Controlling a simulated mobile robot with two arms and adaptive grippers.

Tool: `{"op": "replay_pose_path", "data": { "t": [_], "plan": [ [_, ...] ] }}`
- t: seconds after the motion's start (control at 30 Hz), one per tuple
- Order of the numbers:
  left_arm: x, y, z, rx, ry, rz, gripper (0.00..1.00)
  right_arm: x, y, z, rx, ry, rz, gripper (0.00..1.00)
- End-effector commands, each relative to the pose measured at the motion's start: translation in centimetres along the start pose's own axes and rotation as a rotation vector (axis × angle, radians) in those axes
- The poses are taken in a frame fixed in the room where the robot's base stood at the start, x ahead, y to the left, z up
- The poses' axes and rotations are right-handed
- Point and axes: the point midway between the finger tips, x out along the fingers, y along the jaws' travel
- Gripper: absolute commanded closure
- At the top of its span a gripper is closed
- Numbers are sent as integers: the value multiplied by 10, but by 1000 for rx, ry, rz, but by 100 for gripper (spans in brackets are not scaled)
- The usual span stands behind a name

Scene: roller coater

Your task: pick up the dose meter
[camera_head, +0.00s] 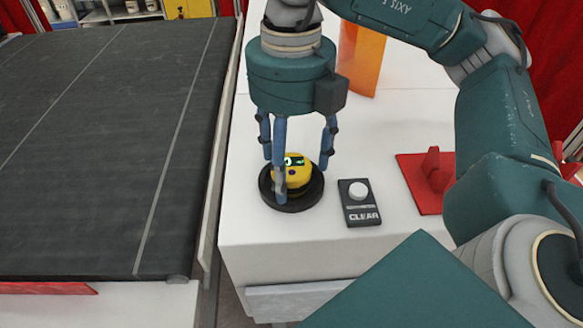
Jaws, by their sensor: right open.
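The dose meter (298,177) is a small round yellow device with a lit greenish display. It sits on a round black base (302,203) near the left edge of the white table. My right gripper (297,170) points down from above with its blue fingers spread around the dose meter. One finger passes in front of it and hides part of its face. I cannot tell whether any finger touches it. My left gripper is not in view.
A red plate with a handle (420,190) lies farther right. An orange panel (361,60) stands behind. A dark conveyor belt (90,160) runs along the left.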

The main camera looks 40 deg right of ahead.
Motion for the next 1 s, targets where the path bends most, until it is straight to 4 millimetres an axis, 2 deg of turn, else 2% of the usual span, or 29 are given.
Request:
{"op": "replay_pose_path", "data": {
  "t": [0.2,0.27,0.4,0.5,0.83,1.0],
  "plan": [
    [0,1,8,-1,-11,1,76,1,0,0,0,0,1,31],
    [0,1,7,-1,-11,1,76,1,0,0,0,0,1,41],
    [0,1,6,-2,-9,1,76,1,0,0,0,0,0,68],
    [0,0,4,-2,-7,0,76,1,0,0,-1,0,0,85],
    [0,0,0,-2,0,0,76,1,0,0,0,0,1,85],
    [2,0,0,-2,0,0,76,-6,0,0,0,-1,1,86]
  ]
}}
